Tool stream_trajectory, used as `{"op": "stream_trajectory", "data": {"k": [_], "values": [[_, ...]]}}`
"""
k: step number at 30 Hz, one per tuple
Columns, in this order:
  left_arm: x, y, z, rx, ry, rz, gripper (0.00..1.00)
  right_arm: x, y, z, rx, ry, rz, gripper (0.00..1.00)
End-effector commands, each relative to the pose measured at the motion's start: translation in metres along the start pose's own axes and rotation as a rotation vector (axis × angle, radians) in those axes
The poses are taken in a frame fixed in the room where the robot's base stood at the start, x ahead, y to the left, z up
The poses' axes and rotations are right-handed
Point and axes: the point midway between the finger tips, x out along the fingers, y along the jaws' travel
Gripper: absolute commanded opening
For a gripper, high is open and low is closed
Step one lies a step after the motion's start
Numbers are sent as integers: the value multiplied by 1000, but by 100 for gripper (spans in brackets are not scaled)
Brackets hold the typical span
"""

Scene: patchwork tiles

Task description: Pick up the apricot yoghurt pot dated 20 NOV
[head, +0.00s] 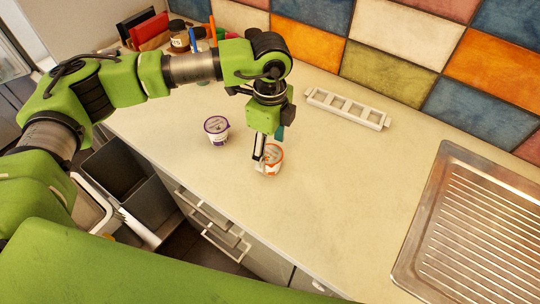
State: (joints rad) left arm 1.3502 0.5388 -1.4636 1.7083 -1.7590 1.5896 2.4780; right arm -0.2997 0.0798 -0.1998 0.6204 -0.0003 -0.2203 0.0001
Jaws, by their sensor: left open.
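A small pot with an orange rim (277,155) stands on the counter near the middle of the head view. A second pot with a purple rim (216,129) stands to its left. The dates on both are too small to read. My left gripper (263,160) is open and points down at the orange-rimmed pot, covering its left part. Whether a finger touches the pot I cannot tell. My right gripper is not in view.
A white rack with square openings (320,99) lies by the tiled wall. A steel draining board (470,230) is at the right. Jars (178,38) and books stand at the back left. The counter's front edge runs below the pots; the counter right of them is clear.

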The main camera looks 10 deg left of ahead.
Motion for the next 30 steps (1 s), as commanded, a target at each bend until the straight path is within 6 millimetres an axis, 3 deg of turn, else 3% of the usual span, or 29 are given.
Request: {"op": "stream_trajectory", "data": {"k": [1, 6, 14, 19, 30], "values": [[3, 0, -2, 0, 0, 5, 63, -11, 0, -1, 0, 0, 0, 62], [24, 0, -2, -1, 0, 2, 63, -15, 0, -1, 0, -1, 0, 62], [28, -1, -2, 0, 0, -1, 63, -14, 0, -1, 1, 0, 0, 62], [28, -1, -2, 0, 0, 0, 20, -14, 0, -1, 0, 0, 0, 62], [26, -1, -2, 0, 1, -2, 20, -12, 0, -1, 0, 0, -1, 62]]}}
